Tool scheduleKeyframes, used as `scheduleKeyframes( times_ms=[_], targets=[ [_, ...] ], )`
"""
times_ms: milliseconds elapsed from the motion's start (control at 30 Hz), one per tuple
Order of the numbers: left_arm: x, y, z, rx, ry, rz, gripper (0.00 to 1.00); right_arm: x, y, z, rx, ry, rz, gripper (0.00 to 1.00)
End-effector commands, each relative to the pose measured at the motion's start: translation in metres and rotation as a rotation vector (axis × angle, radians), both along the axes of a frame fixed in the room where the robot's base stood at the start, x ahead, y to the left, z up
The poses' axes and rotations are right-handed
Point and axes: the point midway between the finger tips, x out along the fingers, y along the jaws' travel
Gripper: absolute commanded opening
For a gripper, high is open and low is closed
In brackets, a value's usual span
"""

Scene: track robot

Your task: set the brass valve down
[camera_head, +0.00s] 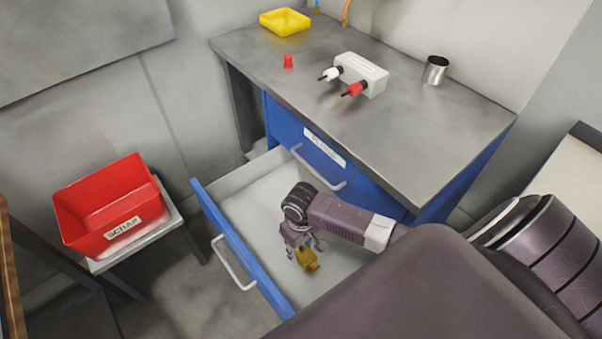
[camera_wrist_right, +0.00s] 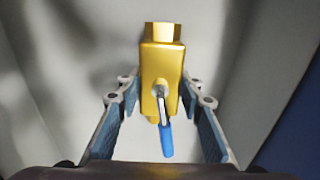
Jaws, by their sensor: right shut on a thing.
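The brass valve (camera_head: 307,260) is inside the open blue drawer, low over its pale floor. In the right wrist view the brass valve (camera_wrist_right: 161,60) has a hex end at the top and a metal lever with a blue handle (camera_wrist_right: 166,141). My right gripper (camera_head: 303,248) reaches down into the drawer and is shut on the valve. In the right wrist view its two fingers (camera_wrist_right: 159,95) stand on either side of the valve body. I cannot tell whether the valve touches the drawer floor. My left gripper is not in view.
The open drawer (camera_head: 238,243) has a blue front and bare floor around the valve. A red scrap bin (camera_head: 80,215) stands left.

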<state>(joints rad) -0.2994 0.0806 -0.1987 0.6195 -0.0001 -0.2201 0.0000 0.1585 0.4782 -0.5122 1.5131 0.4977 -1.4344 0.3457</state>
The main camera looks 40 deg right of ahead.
Motion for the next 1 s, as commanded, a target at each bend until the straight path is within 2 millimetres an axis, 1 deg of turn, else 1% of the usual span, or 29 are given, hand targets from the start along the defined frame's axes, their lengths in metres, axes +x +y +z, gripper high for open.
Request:
scheduleKeyframes(
  times_ms=[67,200,300,600,700,733,867,900,1000],
  targets=[
    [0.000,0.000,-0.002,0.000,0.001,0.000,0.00,0.000,0.000,-0.007,0.000,0.000,0.000,0.00],
    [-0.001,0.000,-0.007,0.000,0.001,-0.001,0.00,0.000,0.001,-0.028,0.001,0.001,0.000,0.00],
    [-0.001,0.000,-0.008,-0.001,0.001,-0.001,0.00,0.000,0.000,-0.037,0.000,0.000,0.000,0.00],
    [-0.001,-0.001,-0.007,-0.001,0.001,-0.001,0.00,0.001,0.000,-0.039,0.000,-0.002,0.000,0.00],
    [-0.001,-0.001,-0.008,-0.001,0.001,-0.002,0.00,0.000,0.000,-0.042,0.000,-0.001,0.000,0.00],
    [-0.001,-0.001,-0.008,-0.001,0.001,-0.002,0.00,0.000,0.000,-0.042,-0.001,0.000,0.000,0.35],
    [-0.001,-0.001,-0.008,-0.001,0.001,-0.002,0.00,0.000,0.000,-0.042,-0.001,0.000,0.000,0.50],
    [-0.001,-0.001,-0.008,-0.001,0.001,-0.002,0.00,0.000,0.000,-0.042,-0.001,0.000,0.000,0.52],
    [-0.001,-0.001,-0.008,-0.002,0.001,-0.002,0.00,0.000,0.000,-0.042,0.000,0.000,0.000,0.52]
  ],
)
